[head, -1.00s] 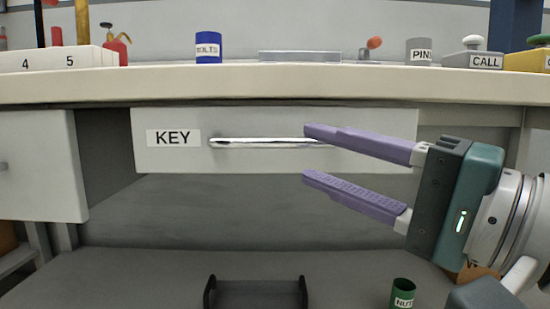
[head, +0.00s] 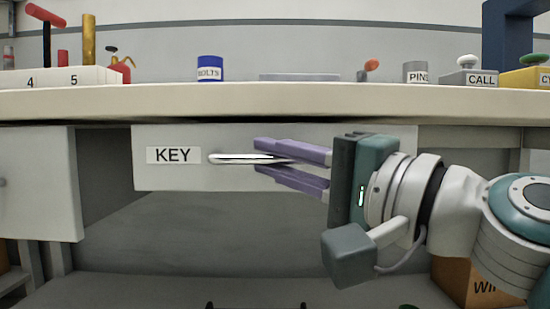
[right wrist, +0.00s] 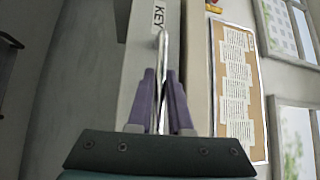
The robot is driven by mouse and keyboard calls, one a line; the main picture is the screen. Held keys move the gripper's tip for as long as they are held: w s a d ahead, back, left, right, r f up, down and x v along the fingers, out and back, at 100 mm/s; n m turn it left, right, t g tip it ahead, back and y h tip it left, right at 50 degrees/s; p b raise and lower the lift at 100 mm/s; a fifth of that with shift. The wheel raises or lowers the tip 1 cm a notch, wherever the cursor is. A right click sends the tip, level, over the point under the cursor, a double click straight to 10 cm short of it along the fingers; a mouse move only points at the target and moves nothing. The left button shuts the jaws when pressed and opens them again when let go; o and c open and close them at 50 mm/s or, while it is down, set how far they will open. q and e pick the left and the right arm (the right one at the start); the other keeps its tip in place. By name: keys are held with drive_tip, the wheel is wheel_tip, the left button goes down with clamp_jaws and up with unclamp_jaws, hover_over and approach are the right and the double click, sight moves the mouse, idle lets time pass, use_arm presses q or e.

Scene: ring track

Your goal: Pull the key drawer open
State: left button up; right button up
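The key drawer (head: 200,180) is a pale front panel under the worktop, with a KEY label at its left; it looks closed. Its horizontal silver bar handle (head: 232,158) shows left of the fingers. My right gripper (head: 258,158) has one purple finger above the handle and one below. In the right wrist view the handle (right wrist: 162,45) runs between the fingers (right wrist: 161,85), which close in tightly on both sides of it. The handle's right part is hidden by the fingers and hand. My left gripper is not in view.
The worktop edge (head: 250,103) runs just above the drawer. A blue BOLTS can (head: 209,69), a grey tray (head: 300,77) and a CALL button box (head: 468,78) stand on it. Another pale cabinet front (head: 35,185) is at left. A cardboard box (head: 478,285) is low at right.

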clamp_jaws()
idle(0.9)
